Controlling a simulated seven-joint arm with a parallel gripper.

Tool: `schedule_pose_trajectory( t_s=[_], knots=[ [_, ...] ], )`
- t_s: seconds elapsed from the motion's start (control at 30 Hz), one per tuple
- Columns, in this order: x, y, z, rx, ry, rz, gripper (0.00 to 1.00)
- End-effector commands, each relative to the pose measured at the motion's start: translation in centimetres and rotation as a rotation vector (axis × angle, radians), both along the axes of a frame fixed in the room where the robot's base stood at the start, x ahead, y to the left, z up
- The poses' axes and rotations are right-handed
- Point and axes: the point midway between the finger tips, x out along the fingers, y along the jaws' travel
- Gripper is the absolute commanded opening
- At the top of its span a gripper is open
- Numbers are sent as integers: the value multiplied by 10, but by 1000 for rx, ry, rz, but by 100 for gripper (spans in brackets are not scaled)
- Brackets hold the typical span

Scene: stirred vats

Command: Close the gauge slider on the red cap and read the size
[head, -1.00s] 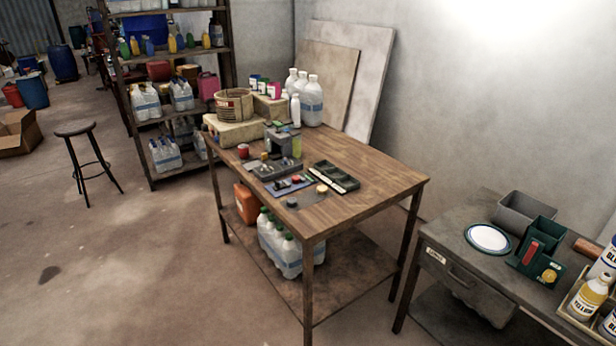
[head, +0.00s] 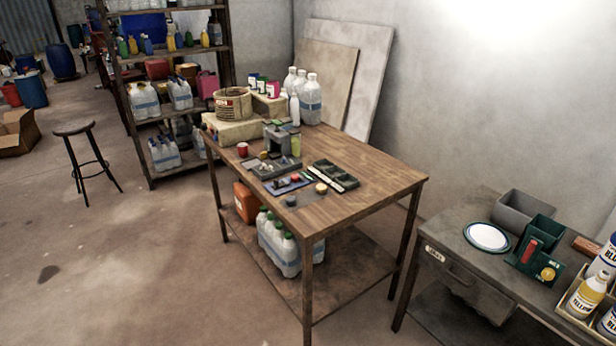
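The work table (head: 350,209) in the middle holds several small parts. A small red piece (head: 295,178), possibly the red cap, sits on or beside a flat dark blue piece (head: 282,188). A red cup-like item (head: 243,149) stands further back left. A grey fixture (head: 277,139) stands behind a low grey tray (head: 270,168) with small coloured pieces. I cannot tell which part is the gauge or where its slider stands; no size can be read. My gripper is not in view.
A dark compartment tray (head: 336,176), yellow cap (head: 321,188) and dark round piece (head: 290,201) lie on the table. Bottles (head: 310,100) and a basket (head: 233,103) crowd its back. The table's front right is clear. A side bench (head: 455,240) stands right; a stool (head: 75,129) stands left.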

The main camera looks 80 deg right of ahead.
Motion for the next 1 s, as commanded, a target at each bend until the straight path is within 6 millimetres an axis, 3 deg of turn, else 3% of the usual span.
schedule_pose_trajectory(
  t_s=[1.0],
  knots=[
    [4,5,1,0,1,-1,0]
  ],
)
